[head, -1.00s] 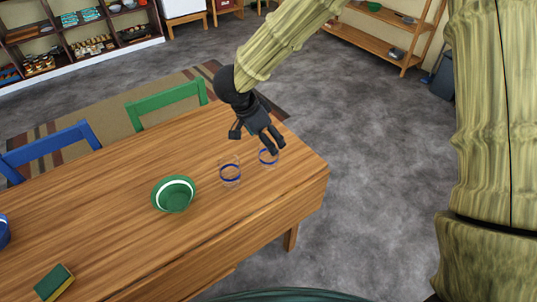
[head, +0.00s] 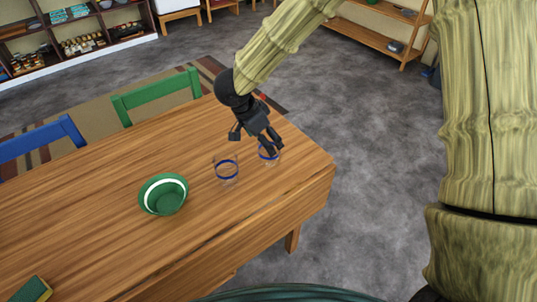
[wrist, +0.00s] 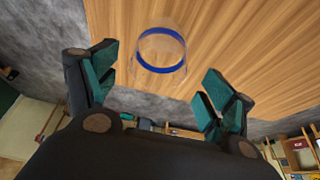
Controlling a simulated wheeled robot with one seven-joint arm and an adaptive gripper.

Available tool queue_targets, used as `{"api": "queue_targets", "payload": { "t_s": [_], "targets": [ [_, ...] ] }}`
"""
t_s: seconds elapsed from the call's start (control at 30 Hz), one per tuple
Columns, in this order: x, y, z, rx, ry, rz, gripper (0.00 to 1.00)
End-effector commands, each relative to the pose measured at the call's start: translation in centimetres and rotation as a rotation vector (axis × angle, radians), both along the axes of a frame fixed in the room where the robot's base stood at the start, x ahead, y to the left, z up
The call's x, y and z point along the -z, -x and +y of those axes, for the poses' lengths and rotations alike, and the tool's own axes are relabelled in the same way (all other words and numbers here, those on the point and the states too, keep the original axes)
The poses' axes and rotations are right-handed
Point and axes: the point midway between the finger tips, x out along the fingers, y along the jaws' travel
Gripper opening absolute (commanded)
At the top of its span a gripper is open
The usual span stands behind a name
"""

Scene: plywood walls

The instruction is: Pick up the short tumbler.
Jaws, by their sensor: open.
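In the wrist view, one blue-banded tumbler (wrist: 162,52) stands beyond the gap between the open fingertips (wrist: 158,73), clear of both.
The wooden table (head: 90,215) carries a green bowl (head: 163,195) left of the tumblers and a sponge (head: 32,292) at the front left. A green chair (head: 157,95) and a blue chair (head: 40,138) stand along the far side. The floor right of the table is clear.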

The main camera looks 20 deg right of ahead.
Motion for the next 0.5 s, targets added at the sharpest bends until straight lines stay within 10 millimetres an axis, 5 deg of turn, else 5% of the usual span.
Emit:
{"api": "queue_targets", "payload": {
  "t_s": [0.5],
  "targets": [
    [4.4, -0.5, -1.6, -0.004, 0.001, 0.001, 0.83]
  ]
}}
